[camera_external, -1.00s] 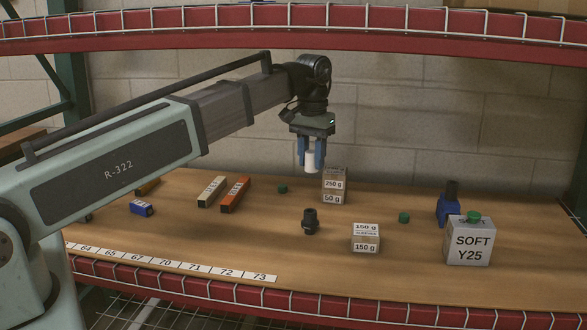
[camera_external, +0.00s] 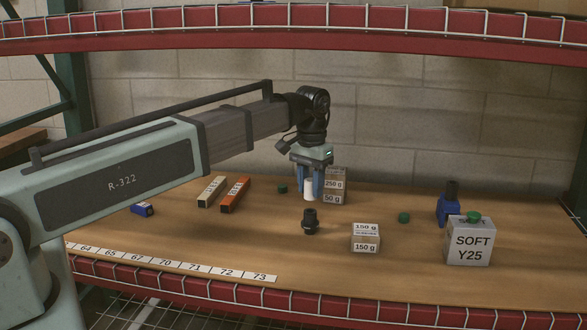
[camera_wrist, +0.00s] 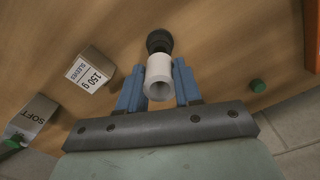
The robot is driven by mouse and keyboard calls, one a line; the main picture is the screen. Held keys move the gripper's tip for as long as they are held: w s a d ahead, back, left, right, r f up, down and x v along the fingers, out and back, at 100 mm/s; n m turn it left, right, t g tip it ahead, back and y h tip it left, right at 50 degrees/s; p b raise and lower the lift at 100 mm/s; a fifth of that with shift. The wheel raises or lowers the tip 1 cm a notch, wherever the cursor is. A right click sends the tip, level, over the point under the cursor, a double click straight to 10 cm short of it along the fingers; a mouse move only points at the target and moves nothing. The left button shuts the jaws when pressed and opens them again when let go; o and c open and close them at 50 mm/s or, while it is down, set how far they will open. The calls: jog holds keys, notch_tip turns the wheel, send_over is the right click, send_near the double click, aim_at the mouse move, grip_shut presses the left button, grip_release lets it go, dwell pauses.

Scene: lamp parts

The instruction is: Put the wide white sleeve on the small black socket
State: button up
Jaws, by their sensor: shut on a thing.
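The white sleeve (camera_external: 310,190) is held between the two blue fingers of my gripper (camera_external: 310,188). In the wrist view, the sleeve (camera_wrist: 159,76) shows its open round end between the fingers of my gripper (camera_wrist: 159,88). The small black socket (camera_external: 310,222) stands upright on the wooden shelf. The sleeve is above the socket and apart from it in the external view. In the wrist view, the socket (camera_wrist: 159,41) shows just beyond the sleeve, partly hidden by it.
The 250 g and 50 g boxes (camera_external: 335,186) stand behind my gripper. Orange (camera_external: 235,195) and beige bars lie left.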

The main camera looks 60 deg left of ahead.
aim_at(310, 197)
jog(key=shift+f, duration=1.45)
jog(key=shift+f, duration=0.35)
jog(key=o, duration=1)
notch_tip(310, 197, up, 13)
jog(key=shift+f, duration=0.1)
